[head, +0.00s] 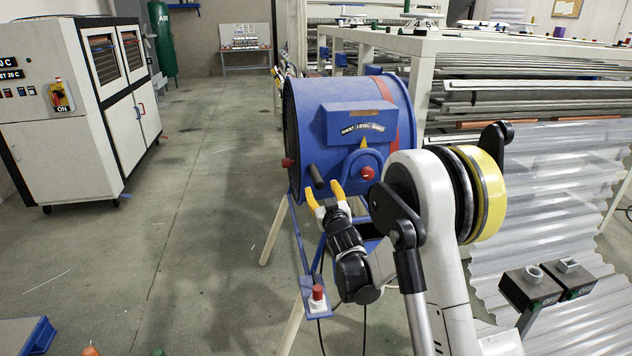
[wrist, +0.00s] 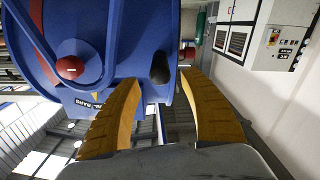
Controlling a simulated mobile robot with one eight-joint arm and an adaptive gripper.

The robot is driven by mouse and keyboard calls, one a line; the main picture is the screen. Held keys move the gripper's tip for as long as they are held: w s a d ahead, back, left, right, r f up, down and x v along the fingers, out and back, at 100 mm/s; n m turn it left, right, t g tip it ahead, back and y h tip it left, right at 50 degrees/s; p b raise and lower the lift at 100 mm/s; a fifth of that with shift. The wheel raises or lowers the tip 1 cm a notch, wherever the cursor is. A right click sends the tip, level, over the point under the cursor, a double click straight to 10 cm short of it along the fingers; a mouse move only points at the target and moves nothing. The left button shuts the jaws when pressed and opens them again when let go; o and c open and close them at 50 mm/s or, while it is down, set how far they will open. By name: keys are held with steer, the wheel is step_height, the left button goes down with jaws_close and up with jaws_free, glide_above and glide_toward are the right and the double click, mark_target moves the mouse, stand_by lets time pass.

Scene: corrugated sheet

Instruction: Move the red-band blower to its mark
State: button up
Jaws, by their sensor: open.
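The blower is a big blue drum (head: 300,130) with a red band (head: 393,130) around its right end, on a blue stand with pale legs. A dark handle (head: 317,176) sticks out of its near side, and red knobs sit near it. My gripper (head: 325,192) is open, its yellow fingers just below and beside the handle, apparently empty. In the wrist view the fingers of my gripper (wrist: 165,105) are spread, with the blue drum (wrist: 125,40) and the dark handle (wrist: 160,68) beyond the gap between them. I cannot make out the mark on the floor.
A white cabinet (head: 60,130) with a red-and-yellow switch stands at the left. A machine frame (head: 520,50) and clear corrugated sheets (head: 560,180) fill the right. A red button (head: 317,292) sits on the stand's lower front. The concrete floor (head: 190,210) between cabinet and blower is clear.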

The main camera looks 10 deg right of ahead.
mark_target(317, 178)
steer(key=w+b, duration=0.1)
steer(key=w, duration=0.6)
steer(key=shift+c, duration=0.2)
